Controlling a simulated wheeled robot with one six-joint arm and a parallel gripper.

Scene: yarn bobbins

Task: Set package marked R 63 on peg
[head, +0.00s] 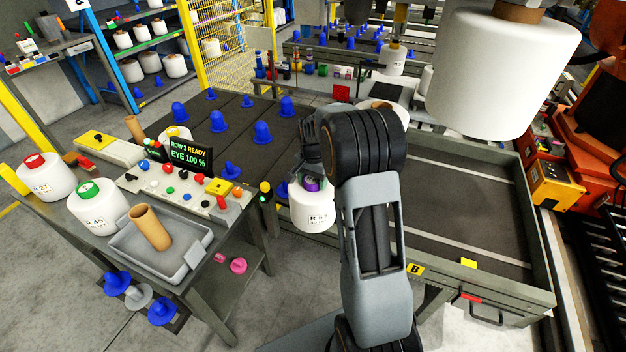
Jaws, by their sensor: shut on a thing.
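A white package with a purple core top (313,212) hangs upright beneath my gripper; its label appears to read R 63. My gripper (311,178) is shut on its top, and my wrist partly hides the fingers. The package is in front of the dark peg table (330,120), right of the control bench. Several blue pegs stand on that table, including one at the near middle (262,131), one at the back right (287,106) and one at the left (180,111). A smaller blue peg (231,171) is by the near edge.
A large white package (500,75) hangs at upper right above an open drawer (465,215).

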